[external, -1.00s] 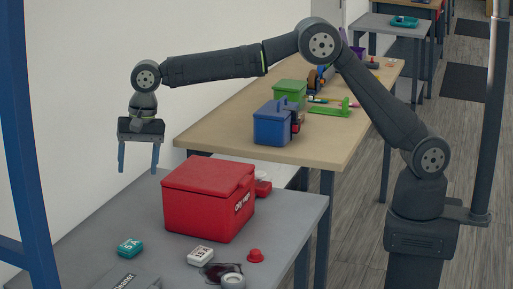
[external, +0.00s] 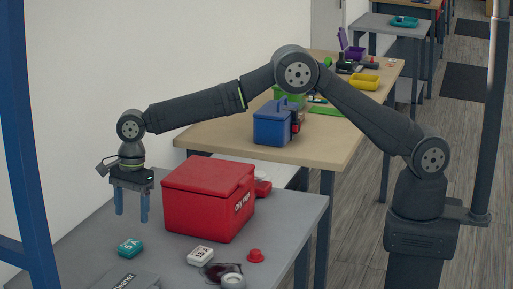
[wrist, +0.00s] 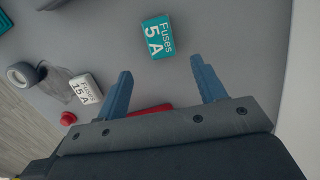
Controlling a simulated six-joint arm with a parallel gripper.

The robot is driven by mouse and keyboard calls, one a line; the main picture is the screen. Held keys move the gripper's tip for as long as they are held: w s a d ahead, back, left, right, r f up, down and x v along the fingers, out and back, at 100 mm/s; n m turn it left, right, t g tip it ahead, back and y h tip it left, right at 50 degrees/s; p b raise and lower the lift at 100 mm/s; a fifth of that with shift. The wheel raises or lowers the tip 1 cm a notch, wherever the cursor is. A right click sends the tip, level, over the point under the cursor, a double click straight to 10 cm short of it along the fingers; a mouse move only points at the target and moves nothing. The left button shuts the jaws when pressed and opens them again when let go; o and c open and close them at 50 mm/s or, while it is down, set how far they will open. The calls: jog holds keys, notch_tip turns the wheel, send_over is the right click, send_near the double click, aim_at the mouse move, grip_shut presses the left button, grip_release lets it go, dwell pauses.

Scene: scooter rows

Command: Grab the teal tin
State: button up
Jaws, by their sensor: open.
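The teal tin (external: 131,247) lies on the grey table, left of the white tin and in front of the red box.
A large red box (external: 208,200) stands close to the right of my gripper. A white 15 A tin (external: 200,256), a red knob (external: 255,256) and a tape roll (external: 233,282) lie to the right. A grey case (external: 125,281) is at the front edge.

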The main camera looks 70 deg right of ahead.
aim_at(130, 243)
jog(key=f, duration=0.3)
jog(key=shift+a+f, duration=0.3)
jog(key=f, duration=0.1)
jog(key=a+f, duration=0.1)
jog(key=f, duration=0.2)
jog(key=shift+w+a+f, duration=0.2)
jog(key=shift+a+f, duration=0.1)
jog(key=shift+f, duration=0.1)
jog(key=c, duration=1.1)
